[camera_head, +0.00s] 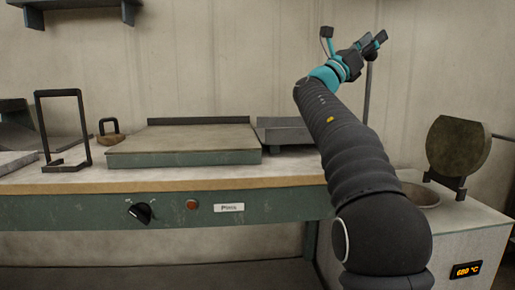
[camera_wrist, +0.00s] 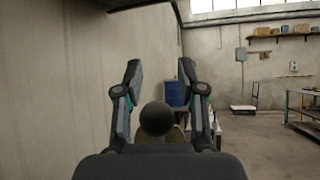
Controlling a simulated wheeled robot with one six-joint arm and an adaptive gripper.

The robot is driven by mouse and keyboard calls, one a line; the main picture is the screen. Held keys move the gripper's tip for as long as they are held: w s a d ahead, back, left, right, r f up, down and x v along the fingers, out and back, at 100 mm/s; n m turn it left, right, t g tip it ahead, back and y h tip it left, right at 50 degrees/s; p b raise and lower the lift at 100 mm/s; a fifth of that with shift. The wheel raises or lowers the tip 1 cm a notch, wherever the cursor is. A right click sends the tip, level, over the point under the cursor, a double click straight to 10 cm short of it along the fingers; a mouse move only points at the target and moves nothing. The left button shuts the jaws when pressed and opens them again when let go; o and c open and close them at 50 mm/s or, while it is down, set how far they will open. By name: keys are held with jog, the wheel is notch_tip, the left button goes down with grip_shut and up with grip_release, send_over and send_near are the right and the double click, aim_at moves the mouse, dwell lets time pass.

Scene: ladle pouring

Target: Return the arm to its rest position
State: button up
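My arm is raised over the right end of the bench, and my gripper (camera_head: 375,43) is high in front of the wall. In the wrist view my gripper (camera_wrist: 160,72) has its two fingers spread wide apart, with nothing seen between the tips. A dark round ball (camera_wrist: 157,118) shows low between the finger bases; I cannot tell what it belongs to. A thin upright rod (camera_head: 367,95) shows just below my gripper in the head view; its lower end is hidden behind my arm.
The bench (camera_head: 200,183) holds a flat plate (camera_head: 185,145), a black frame (camera_head: 62,130) and a padlock-shaped block (camera_head: 111,132). At right stand a furnace (camera_head: 470,240) reading about 680 °C and its raised round lid (camera_head: 458,147). A blue barrel (camera_wrist: 177,92) stands beyond the fingers; open floor (camera_wrist: 265,145) lies right.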

jog(key=s+f+m+t+y+p, duration=0.2)
jog(key=s+t+y+p, duration=0.1)
jog(key=s+y, duration=0.35)
jog(key=s+a+f+m+g+y, duration=0.15)
jog(key=s+f+m+y, duration=0.35)
jog(key=f, duration=0.6)
jog(key=s+a+f+m+y, duration=0.1)
jog(key=s+a+f+y, duration=0.15)
jog(key=s+f, duration=0.55)
jog(key=s+a+f+m+y, duration=0.3)
jog(key=s+a+f+m, duration=0.1)
jog(key=f, duration=0.5)
jog(key=s+a+f+m+g+y, duration=0.1)
jog(key=s+a+f+m+y, duration=0.3)
jog(key=f, duration=0.6)
jog(key=s+a+f+m+g+y, duration=0.1)
jog(key=s+a+f+m+y, duration=0.2)
jog(key=s+a+f, duration=0.4)
notch_tip(320, 180, down, 2)
jog(key=s+m, duration=0.1)
jog(key=s, duration=0.1)
jog(key=shift+s+f+m+y, duration=0.15)
jog(key=shift+s+m+y, duration=0.15)
jog(key=shift+s, duration=0.05)
jog(key=shift+d+g, duration=0.1)
jog(key=shift+g, duration=0.15)
